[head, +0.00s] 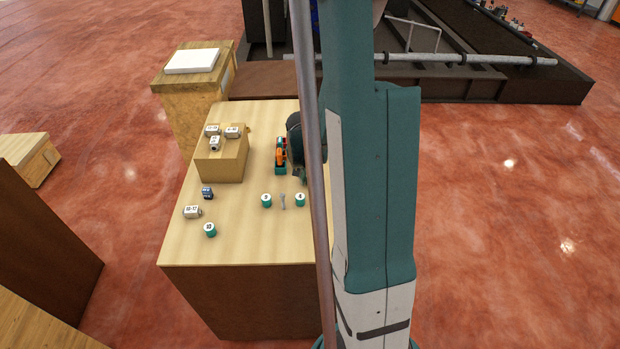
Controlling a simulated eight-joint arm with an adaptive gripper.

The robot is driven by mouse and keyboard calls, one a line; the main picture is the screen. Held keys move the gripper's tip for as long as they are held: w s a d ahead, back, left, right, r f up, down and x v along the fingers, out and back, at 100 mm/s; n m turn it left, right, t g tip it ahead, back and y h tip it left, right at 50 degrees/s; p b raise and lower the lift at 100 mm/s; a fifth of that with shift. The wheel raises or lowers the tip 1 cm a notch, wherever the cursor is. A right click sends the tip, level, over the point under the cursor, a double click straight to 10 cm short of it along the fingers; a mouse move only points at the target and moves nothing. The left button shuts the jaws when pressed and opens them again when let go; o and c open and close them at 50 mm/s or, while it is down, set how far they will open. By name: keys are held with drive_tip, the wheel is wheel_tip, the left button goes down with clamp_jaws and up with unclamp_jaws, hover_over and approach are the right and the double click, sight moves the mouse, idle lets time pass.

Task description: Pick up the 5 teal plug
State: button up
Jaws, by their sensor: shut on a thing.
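Three short teal plugs with white labelled tops stand on the wooden table: one left of centre (266,201), one to its right near my arm (300,200), and one at the front left (210,230). Their numbers are too small to read surely, so I cannot tell which is the 5. My gripper (298,168) is a dark shape over the table, largely hidden behind my arm. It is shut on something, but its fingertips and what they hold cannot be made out. An orange and teal assembly (281,155) is just left of my gripper.
A wooden block (222,160) bears several white labelled pieces. A blue piece (207,193) and a white labelled piece (192,212) lie on the table's left. The table's front (240,250) is clear. My arm hides its right side.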

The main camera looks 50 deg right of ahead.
sight(310, 176)
drive_tip(key=shift+r, duration=0.1)
drive_tip(key=shift+r, duration=4.9)
